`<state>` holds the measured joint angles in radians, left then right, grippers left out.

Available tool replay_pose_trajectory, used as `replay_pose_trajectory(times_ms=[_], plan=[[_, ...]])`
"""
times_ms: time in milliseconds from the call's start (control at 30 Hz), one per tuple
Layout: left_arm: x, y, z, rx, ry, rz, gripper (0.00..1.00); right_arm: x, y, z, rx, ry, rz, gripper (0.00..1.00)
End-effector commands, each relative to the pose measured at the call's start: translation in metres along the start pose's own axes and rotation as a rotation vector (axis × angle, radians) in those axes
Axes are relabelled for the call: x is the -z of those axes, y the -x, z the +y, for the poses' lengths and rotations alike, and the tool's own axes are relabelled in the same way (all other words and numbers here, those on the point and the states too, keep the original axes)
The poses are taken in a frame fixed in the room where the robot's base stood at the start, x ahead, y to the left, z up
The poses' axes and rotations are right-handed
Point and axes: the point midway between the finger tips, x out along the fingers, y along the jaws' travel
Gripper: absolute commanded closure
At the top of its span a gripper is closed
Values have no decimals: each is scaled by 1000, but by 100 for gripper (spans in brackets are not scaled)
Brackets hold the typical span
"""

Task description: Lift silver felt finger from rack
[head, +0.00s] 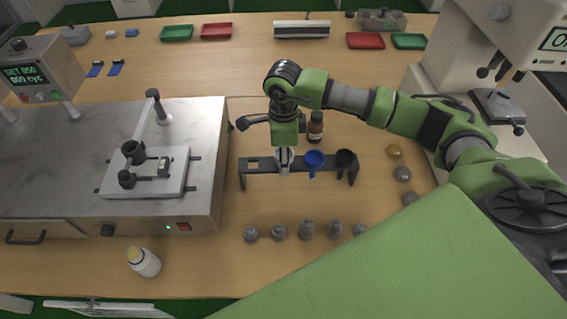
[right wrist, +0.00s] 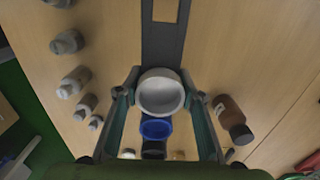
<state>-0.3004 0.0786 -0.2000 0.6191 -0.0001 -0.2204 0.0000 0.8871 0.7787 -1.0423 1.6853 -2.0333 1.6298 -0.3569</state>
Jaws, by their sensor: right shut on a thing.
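The silver felt finger (head: 284,158) is a pale grey cup at the dark rack (head: 266,163). In the right wrist view the silver felt finger (right wrist: 162,96) sits between the two fingers of my right gripper (right wrist: 160,78), which is shut on it. My right gripper also shows in the head view (head: 285,151), reaching down over the rack. I cannot tell whether the cup is still seated or slightly raised. A blue felt finger (head: 314,159) and a black one (head: 346,159) stand to its right in the rack. My left gripper is not in view.
An empty square opening (head: 253,163) is at the rack's left end. A brown bottle (head: 316,126) stands behind the rack. Several grey weights (head: 306,230) line the front. A test machine (head: 205,190) is left, and a white bottle (head: 144,262) stands in front of it.

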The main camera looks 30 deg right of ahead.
Motion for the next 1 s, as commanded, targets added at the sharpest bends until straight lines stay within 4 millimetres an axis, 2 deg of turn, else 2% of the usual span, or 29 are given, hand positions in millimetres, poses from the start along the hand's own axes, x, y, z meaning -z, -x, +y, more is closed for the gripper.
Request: replay_pose_trajectory(times_ms=[600, 800, 1000], plan=[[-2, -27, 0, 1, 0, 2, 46, -1, 122, -1, 5, -1, -3, 87], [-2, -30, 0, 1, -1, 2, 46, 0, 148, -1, 2, -1, -1, 87], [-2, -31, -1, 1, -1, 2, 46, 0, 157, 0, 1, -1, 0, 87]])
